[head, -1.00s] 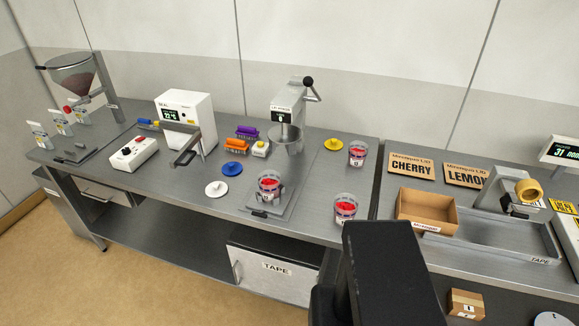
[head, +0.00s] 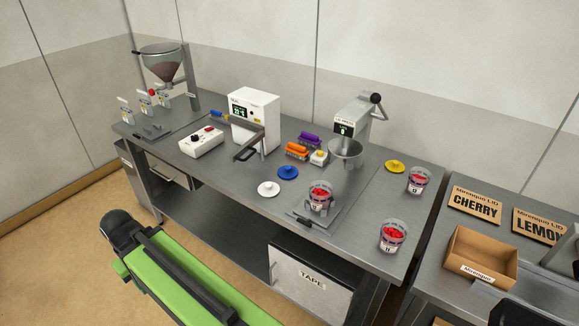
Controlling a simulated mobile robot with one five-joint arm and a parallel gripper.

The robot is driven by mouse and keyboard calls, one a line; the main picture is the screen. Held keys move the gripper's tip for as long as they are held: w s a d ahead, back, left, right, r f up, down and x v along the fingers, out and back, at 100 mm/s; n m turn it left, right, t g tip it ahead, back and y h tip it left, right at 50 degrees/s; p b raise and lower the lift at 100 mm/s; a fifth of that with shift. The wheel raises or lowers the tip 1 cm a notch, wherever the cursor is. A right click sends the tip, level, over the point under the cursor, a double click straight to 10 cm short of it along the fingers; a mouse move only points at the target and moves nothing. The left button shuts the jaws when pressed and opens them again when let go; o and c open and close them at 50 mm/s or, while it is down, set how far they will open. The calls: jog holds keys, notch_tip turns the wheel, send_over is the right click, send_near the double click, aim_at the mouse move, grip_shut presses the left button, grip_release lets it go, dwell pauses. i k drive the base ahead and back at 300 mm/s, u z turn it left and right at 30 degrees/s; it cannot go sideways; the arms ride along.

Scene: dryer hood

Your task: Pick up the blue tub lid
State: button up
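The blue tub lid (head: 288,172) is a small round disc with a raised knob. It lies flat on the grey metal bench (head: 335,190), between the white lid (head: 268,188) and the orange rack (head: 297,150). A green and black link of my own arm shows at the lower left, well apart from the lid and in front of the bench. I cannot make out my gripper's fingers in this view. Nothing covers the blue lid.
A white sealer (head: 255,118) stands behind the lid. A lid press (head: 352,135) holding a red-filled tub (head: 320,196) is to the right. A yellow lid (head: 395,167) and two more tubs lie farther right. A control box (head: 201,142) sits left. Floor in front is clear.

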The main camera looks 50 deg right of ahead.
aim_at(287, 172)
jog(key=z, duration=0.65)
jog(key=i, duration=1.4)
jog(key=u, duration=0.15)
